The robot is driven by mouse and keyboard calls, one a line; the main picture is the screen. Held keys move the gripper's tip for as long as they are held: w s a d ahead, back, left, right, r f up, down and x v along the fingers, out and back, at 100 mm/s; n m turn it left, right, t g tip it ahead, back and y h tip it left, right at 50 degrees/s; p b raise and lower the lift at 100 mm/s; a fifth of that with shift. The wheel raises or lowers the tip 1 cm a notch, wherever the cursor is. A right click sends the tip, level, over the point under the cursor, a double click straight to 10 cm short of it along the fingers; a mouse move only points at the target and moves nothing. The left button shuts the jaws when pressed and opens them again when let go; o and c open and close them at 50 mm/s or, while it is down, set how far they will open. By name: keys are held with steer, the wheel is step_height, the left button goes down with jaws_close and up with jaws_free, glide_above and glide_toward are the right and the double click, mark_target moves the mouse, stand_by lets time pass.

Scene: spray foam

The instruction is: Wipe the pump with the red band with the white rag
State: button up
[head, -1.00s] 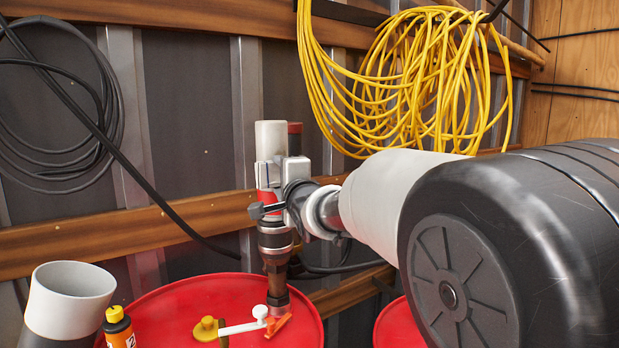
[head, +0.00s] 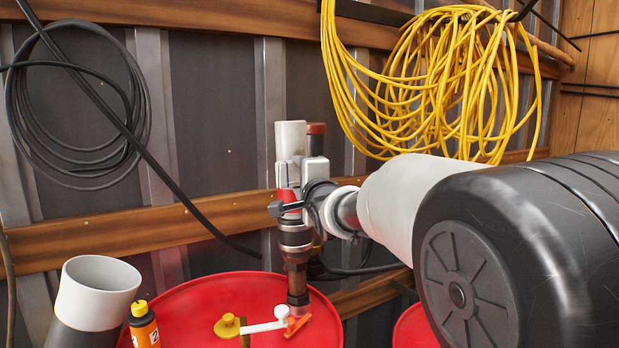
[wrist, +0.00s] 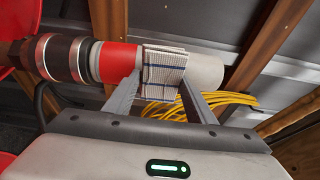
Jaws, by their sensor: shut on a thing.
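The pump with the red band (head: 288,196) stands upright on a red drum, with a pale upper tube and a dark metal lower part. In the wrist view the pump's red band (wrist: 119,62) lies left of the rag and its pale tube (wrist: 206,70) lies right. The white rag (wrist: 163,68), with dark check lines, is folded between my fingers and lies against the pump near the red band's edge. My gripper (wrist: 162,82) is shut on the rag. In the head view my arm reaches in from the right; I cannot make out the rag clearly there.
The red drum top (head: 190,300) holds a yellow cap (head: 227,325) and a white-and-orange valve (head: 270,326). A dark-red-capped tube (head: 316,140) stands behind the pump. A grey pipe (head: 97,295) and an orange bottle (head: 144,325) are at left. Yellow cable (head: 440,80) hangs on the wall.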

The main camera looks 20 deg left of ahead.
steer(key=shift+w+a+r+b, duration=0.1)
steer(key=shift+a+r+b, duration=0.05)
steer(key=shift+r, duration=0.4)
steer(key=shift+w+a+r+b, duration=0.1)
steer(key=shift+r+b, duration=0.05)
steer(key=shift+r, duration=0.35)
steer(key=w, duration=0.1)
steer(key=w+d+r+p, duration=0.2)
steer(key=shift+w+d, duration=0.1)
steer(key=shift+w, duration=0.15)
stand_by(1.3)
